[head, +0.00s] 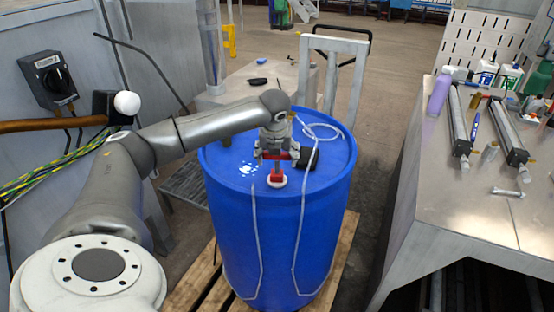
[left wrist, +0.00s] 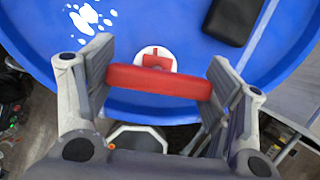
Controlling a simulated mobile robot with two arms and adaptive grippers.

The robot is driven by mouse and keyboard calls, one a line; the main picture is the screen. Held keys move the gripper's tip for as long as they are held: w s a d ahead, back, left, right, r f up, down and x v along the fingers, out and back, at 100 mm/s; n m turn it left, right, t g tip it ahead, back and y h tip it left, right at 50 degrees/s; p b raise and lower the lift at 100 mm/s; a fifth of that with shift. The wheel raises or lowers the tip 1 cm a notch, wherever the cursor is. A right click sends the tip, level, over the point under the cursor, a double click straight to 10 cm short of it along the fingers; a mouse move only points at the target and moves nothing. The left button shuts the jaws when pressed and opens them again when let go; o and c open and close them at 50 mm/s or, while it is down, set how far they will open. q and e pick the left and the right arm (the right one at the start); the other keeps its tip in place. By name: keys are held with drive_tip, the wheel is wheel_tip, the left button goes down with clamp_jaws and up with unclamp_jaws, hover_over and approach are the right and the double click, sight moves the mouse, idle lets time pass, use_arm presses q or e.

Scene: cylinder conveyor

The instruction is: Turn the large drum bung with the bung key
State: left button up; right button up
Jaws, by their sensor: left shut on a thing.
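The blue drum (head: 262,240) stands upright in the middle of the head view. Its large bung (head: 270,184) is a white disc near the front of the lid, and it also shows in the left wrist view (left wrist: 140,57). The bung key has a red crossbar, seen best in the left wrist view (left wrist: 158,82), and a red foot (head: 278,178) at the bung. My left gripper (head: 277,157) is above the bung, shut on the key's crossbar, with a finger at each end. Whether the foot is fully seated in the bung is hard to tell.
A black object (head: 311,159) and a pale hose (head: 322,131) lie on the lid. The drum stands on a wooden pallet (head: 190,287), with a hand truck (head: 334,62) behind. A metal workbench (head: 450,210) with cylinders and bottles is at the right.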

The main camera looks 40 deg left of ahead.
idle(0.3)
use_arm(q)
drive_tip(key=shift+f+m+h+b, duration=0.1)
drive_tip(key=shift+m+h+b, duration=0.4)
drive_tip(key=shift+m, duration=0.7)
drive_tip(key=shift+m+t, duration=0.4)
drive_tip(key=shift+m, duration=0.4)
drive_tip(key=shift+b, duration=0.35)
drive_tip(key=shift+m+h, duration=0.3)
drive_tip(key=shift+m, duration=0.3)
drive_tip(key=shift+m+h, duration=0.4)
drive_tip(key=shift+m, duration=0.7)
drive_tip(key=shift+c, duration=0.5)
